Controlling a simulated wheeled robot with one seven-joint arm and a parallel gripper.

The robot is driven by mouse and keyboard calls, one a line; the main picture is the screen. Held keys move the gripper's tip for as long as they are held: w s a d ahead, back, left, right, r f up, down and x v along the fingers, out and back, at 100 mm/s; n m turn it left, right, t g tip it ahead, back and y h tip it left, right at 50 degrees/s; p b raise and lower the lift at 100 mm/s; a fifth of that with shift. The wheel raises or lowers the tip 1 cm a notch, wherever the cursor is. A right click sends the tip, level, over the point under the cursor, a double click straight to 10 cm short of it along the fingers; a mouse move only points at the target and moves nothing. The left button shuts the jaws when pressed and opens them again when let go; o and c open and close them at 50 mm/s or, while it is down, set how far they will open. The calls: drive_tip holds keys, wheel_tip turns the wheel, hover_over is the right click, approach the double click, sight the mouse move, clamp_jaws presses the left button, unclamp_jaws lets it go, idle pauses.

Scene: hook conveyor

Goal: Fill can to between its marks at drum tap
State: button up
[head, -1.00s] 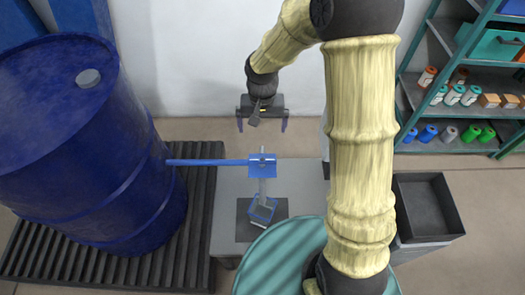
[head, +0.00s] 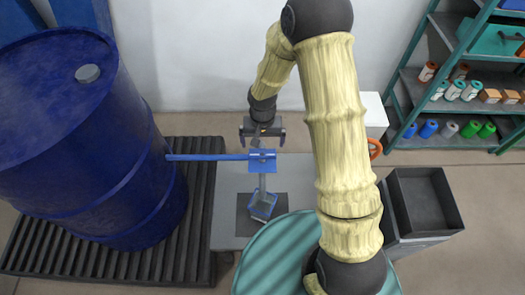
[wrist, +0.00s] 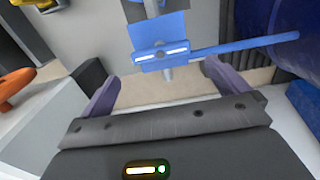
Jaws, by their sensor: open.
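The blue drum (head: 90,150) stands at the left in the head view. A blue pipe (head: 210,157) runs right from it to the tap (head: 262,162), a blue block with a grey spout below. The tap also shows in the wrist view (wrist: 160,54). The small blue-edged can (head: 263,206) stands below the spout on a dark pad (head: 243,228). Its marks and fill level are too small to tell. My gripper (head: 262,143) is open and empty, just behind the tap. In the wrist view, my gripper's fingers (wrist: 160,80) spread to either side below the tap block.
The drum rests on a black ribbed pallet (head: 190,245). The can's grey bench (head: 226,200) has clear room left of the pad. An orange handwheel (head: 375,148) and an empty dark bin (head: 425,205) are at the right. A shelf rack (head: 470,75) stands beyond.

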sight(263, 155)
wheel_tip(263, 155, down, 7)
drive_tip(key=shift+r, duration=0.15)
drive_tip(key=c, duration=0.7)
